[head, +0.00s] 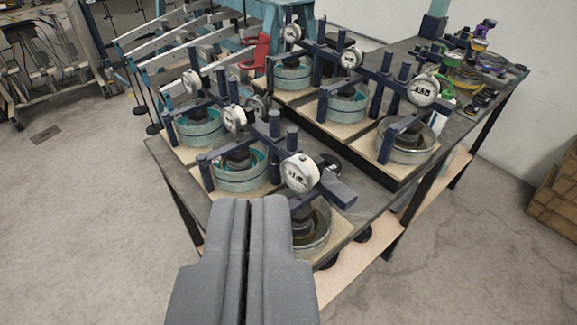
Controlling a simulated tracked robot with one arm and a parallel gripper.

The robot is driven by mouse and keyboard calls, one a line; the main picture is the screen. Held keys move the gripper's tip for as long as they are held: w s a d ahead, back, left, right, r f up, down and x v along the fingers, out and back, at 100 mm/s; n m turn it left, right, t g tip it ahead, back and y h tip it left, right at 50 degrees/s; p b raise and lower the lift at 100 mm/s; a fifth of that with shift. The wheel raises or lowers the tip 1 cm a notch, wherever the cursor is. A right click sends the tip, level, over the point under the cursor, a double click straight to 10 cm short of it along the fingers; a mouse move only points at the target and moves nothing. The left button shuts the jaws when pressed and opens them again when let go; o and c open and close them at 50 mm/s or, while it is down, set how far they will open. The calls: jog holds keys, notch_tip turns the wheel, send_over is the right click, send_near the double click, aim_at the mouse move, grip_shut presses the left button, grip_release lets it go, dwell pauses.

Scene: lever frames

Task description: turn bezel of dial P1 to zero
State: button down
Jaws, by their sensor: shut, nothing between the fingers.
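Several white-faced dials sit on dark blue lever frames on a dark table (160,148). The nearest dial (299,173) is just beyond and to the right of my gripper's tips. Others are a dial (234,118) further left, a dial (191,82) at the far left, and a dial (422,90) at the right. I cannot read a P1 label or the dial markings, so I cannot tell which one is P1. My gripper (249,202) is shut and empty in the lower middle, with its fingers side by side. It appears apart from the dials and hides part of the table's front.
Round metal cells (240,178) stand under the frames on pale boards. Long lever arms with hanging weights (139,109) extend at the left. Colourful tools (481,32) lie at the back right. Brown boxes (557,190) stand at the right.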

jog(key=w+d+f+n+g+h+p, duration=0.1)
jog(key=w+f+g, duration=0.15)
jog(key=f, duration=0.35)
jog(key=w+d+f+n+g+h+p, duration=0.1)
jog(key=w+f+g+h+p, duration=0.1)
jog(key=w+f, duration=0.3)
jog(key=n+t+h+p, duration=0.1)
jog(key=n+h+p, duration=0.6)
jog(key=n+h, duration=0.4)
send_near(296, 176)
jog(key=s+d+r+n, duration=0.1)
jog(key=s+d+r, duration=0.1)
jog(key=d, duration=0.1)
jog(key=x, duration=0.7)
jog(key=shift+y, duration=0.3)
jog(key=shift+w+a+f, duration=0.15)
jog(key=shift+f+b, duration=0.35)
jog(key=shift+b, duration=0.9)
